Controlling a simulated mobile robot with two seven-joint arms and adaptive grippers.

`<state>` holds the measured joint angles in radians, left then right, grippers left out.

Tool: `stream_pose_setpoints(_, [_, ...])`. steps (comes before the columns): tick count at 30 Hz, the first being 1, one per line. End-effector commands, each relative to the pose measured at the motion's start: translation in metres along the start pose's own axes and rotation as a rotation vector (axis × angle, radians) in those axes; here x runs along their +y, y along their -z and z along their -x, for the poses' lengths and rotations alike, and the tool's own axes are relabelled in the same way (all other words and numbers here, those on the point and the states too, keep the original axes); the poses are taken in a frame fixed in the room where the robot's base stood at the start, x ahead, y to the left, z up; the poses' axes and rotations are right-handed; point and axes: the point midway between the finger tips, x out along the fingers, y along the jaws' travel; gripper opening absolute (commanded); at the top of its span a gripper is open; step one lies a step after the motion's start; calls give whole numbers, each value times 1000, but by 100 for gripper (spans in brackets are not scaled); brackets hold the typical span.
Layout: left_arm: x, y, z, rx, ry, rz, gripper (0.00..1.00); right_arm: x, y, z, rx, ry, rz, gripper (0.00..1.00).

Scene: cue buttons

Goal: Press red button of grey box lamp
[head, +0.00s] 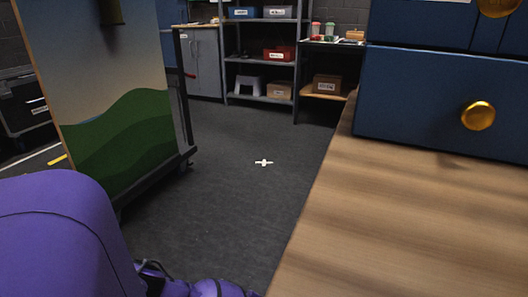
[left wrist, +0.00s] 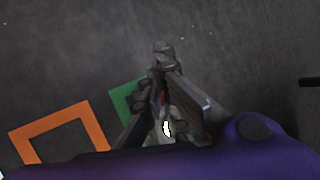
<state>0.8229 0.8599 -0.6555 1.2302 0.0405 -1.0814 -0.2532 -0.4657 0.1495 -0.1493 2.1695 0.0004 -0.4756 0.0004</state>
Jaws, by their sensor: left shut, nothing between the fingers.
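My left gripper (left wrist: 163,52) shows in the left wrist view with its dark fingers together and nothing between them. It is over dark grey floor. In the head view only part of my purple left arm shows at the lower left. I see no grey box lamp and no red button in either view. My right gripper is not in view.
A wooden tabletop (head: 400,215) fills the lower right, with a blue drawer unit (head: 425,105) on it. A painted board (head: 110,130) stands at left. Shelves (head: 262,60) stand at the back. Open floor (head: 235,205) lies between. Orange (left wrist: 90,122) and green (left wrist: 122,98) markings lie below the gripper.

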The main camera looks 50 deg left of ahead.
Motion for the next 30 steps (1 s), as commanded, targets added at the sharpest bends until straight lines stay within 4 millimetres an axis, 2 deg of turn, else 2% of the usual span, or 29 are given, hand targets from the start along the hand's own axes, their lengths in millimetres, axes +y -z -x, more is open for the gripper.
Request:
stream_pose_setpoints(16, [3, 4, -6, 0, 0, 0, 0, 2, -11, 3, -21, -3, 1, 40])
stream_pose_setpoints(30, [6, 6, -10, 1, -1, 0, 0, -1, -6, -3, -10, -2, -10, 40])
